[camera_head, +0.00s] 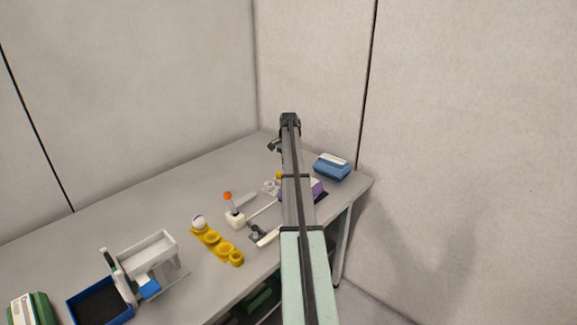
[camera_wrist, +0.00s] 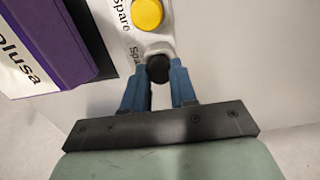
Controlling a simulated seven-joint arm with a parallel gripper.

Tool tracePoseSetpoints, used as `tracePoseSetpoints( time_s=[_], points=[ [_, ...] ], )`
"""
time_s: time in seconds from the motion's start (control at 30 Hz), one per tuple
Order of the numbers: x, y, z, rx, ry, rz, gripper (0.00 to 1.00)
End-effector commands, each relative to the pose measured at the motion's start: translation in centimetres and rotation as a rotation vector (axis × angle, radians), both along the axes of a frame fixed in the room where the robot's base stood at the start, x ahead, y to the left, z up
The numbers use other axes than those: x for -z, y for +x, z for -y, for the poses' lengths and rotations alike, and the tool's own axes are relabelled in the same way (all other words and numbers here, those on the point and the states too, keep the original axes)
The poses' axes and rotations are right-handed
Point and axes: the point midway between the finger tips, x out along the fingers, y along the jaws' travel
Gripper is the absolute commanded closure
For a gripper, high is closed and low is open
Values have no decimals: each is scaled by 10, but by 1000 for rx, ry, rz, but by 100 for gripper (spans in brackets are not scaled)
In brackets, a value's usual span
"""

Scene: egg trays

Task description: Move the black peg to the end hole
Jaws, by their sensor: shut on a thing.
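In the wrist view, my gripper (camera_wrist: 160,75) has its two blue fingers closed around the black peg (camera_wrist: 158,66), of which the dark round top shows. The peg is at the rounded near end of a pale holder plate (camera_wrist: 158,46) marked "Spare". I cannot tell how deep the peg sits in the plate. A yellow round peg (camera_wrist: 147,13) is farther up the same plate. In the head view my arm hides the gripper and the black peg.
A purple box (camera_wrist: 45,40) with a white label stands left of the plate; it also shows in the head view (camera_head: 317,188). A blue box (camera_head: 332,168) is at the table's right. A yellow holder strip (camera_head: 221,246) and a joystick-like thing (camera_head: 234,217) stand left.

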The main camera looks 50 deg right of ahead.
Motion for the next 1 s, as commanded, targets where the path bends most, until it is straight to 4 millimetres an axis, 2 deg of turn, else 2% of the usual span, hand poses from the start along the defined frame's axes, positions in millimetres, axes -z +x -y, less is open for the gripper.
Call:
tracePoseSetpoints(
  time_s=[0.07, 0.1, 0.37, 0.73, 0.87, 1.0],
  points=[
    [0, 0, 0, 0, 0, 0, 100],
    [0, 0, 0, 0, 0, 0, 70],
    [0, 0, 0, 0, 0, 0, 45],
    [-5, 0, 0, 0, -1, 1, 44],
    [-21, 1, 1, 0, -2, 2, 44],
    [-47, 1, 1, 0, -2, 2, 44]
  ],
)
